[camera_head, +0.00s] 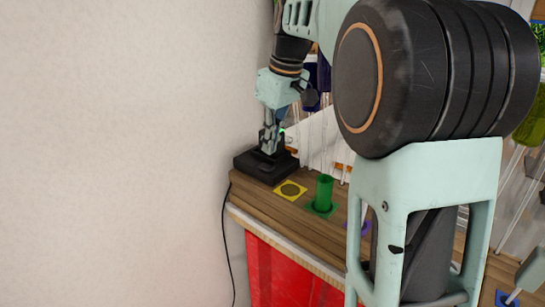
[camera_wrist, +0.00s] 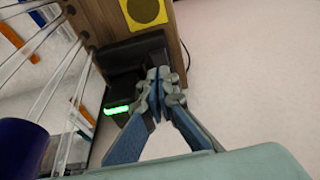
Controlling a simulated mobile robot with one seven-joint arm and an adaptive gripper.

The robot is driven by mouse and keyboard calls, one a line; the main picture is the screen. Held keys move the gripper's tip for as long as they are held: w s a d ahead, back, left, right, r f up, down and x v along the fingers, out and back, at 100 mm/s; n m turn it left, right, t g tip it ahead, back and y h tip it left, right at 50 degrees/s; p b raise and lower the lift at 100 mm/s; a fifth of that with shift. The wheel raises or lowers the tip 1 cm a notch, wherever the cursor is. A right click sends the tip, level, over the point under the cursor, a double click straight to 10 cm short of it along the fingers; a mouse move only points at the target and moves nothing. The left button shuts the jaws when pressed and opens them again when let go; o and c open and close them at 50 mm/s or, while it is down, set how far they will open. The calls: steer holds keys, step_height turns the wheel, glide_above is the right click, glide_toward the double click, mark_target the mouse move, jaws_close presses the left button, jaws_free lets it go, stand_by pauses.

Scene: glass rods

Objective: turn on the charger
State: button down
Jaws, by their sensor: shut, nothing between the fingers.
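The charger is a black box (camera_head: 265,163) at the left end of the wooden shelf, next to the wall. In the wrist view the charger (camera_wrist: 125,58) shows a lit green strip (camera_wrist: 117,110) on one side. My gripper (camera_head: 268,150) points down at the charger, with its fingertips at or just over its top. In the wrist view my gripper (camera_wrist: 158,75) has its fingers together and holds nothing. The fingers hide part of the charger, and I cannot tell whether they touch it.
A yellow square (camera_head: 291,190) and a green holder (camera_head: 323,192) are to the right of the charger on the wooden shelf (camera_head: 280,215). Clear rods stand behind. A black cable (camera_head: 225,240) hangs by the wall. My arm hides much of the right side.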

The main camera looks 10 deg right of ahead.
mark_target(270, 166)
steer(key=shift+s+d+f, duration=0.1)
steer(key=shift+s+f, duration=0.05)
steer(key=shift+f, duration=0.7)
steer(key=shift+s+d+f, duration=0.1)
steer(key=shift+f, duration=0.75)
steer(key=shift+s+d+f+b, duration=0.1)
steer(key=shift+f+b, duration=0.4)
steer(key=shift+b, duration=0.5)
steer(key=shift+s+d+f+t+y+b, duration=0.15)
steer(key=shift+f+t+y+b, duration=0.25)
steer(key=shift+b, duration=0.8)
steer(key=shift+r+p, duration=0.5)
steer(key=shift+a, duration=0.2)
